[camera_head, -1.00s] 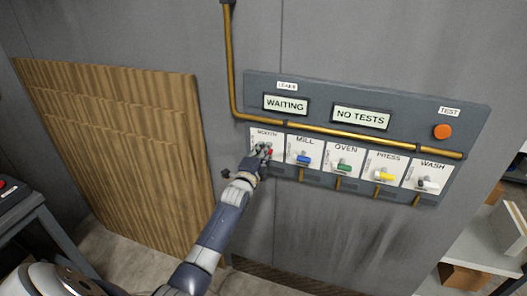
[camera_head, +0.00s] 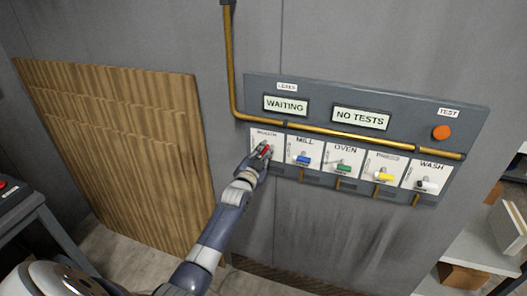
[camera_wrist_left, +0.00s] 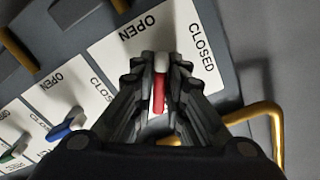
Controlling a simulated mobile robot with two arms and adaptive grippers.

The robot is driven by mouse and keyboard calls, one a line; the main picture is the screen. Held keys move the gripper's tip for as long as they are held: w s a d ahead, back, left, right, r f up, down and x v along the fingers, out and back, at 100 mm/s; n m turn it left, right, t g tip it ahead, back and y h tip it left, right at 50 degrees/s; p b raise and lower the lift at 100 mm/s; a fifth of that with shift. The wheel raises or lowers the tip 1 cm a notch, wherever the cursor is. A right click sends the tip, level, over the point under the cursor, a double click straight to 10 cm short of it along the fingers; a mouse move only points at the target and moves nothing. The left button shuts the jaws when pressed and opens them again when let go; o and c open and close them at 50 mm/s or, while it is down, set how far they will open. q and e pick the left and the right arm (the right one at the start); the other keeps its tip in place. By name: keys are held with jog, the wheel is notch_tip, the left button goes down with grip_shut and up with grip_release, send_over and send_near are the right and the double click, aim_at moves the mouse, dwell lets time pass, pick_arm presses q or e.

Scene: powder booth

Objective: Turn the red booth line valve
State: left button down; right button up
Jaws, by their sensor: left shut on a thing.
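The red booth line valve handle (camera_head: 266,149) is at the left end of the panel's row of valves, on a white plate. In the left wrist view the red handle (camera_wrist_left: 158,96), with a pale tip, stands between the two dark fingers. My left gripper (camera_head: 262,152) is shut on it; it also shows in the left wrist view (camera_wrist_left: 162,80). The handle points between the words OPEN and CLOSED on its plate (camera_wrist_left: 133,38). The fingers partly hide the handle and its base. My right gripper is not in view.
To the right are the blue mill (camera_head: 303,160), green oven (camera_head: 344,168), yellow press (camera_head: 383,177) and wash (camera_head: 427,186) valves. Screens read WAITING (camera_head: 286,105) and NO TESTS (camera_head: 361,118). An orange test button (camera_head: 442,132) is upper right. A brass pipe (camera_head: 231,70) runs along the panel.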

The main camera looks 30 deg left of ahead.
pick_arm(q)
jog(key=n, duration=0.6)
dwell(0.6)
jog(key=c, duration=1.7)
grip_release()
jog(key=shift+s, duration=0.1)
jog(key=v, duration=1.2)
jog(key=shift+d, duration=0.1)
